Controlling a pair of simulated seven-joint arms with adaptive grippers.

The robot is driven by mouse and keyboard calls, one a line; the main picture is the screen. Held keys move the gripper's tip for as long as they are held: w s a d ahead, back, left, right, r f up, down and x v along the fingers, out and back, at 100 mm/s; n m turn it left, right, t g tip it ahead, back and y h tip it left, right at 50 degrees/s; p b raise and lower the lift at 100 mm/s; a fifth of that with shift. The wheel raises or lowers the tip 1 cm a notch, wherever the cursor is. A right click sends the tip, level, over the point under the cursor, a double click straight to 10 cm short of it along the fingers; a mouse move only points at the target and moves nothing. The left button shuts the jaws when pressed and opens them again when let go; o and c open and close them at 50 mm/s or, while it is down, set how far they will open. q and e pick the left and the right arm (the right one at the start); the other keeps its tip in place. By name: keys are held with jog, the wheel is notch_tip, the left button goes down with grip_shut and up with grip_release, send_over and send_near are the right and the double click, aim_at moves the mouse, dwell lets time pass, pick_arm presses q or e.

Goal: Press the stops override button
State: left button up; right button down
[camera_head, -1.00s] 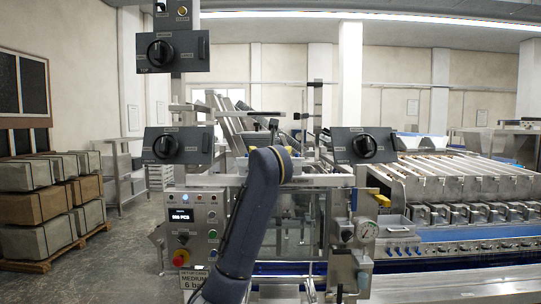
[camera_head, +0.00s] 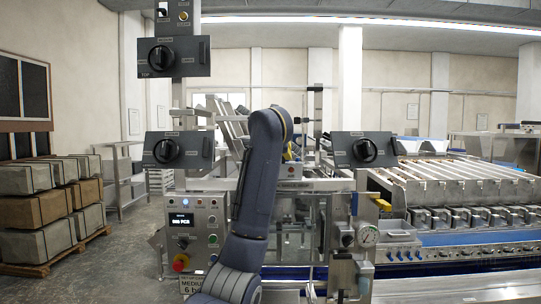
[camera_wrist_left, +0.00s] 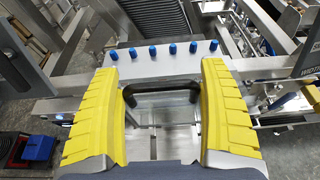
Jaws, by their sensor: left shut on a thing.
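No stops override label is readable, so I cannot tell which button it is. The grey control panel (camera_head: 195,225) at left centre has a lit display, several small buttons and a red button on yellow (camera_head: 180,262). A post box at the top left has an amber-ringed button (camera_head: 183,16). My arm rises through the middle of the head view and mostly hides its gripper. In the left wrist view the left gripper's yellow fingers (camera_wrist_left: 161,108) are shut on a dark-edged piece (camera_wrist_left: 162,98) that I cannot identify. My right gripper is out of view.
Black rotary knobs sit on grey plates: upper left (camera_head: 160,56), lower left (camera_head: 166,150) and right (camera_head: 365,150). A gauge (camera_head: 367,236) and a blue conveyor (camera_head: 460,234) stand at right. Blue caps (camera_wrist_left: 171,49) line a pale bar in the wrist view.

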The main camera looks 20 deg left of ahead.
pick_arm(q)
jog(key=shift+d, duration=0.1)
jog(key=o, duration=0.9)
jog(key=v, duration=1.2)
jog(key=shift+f, duration=0.1)
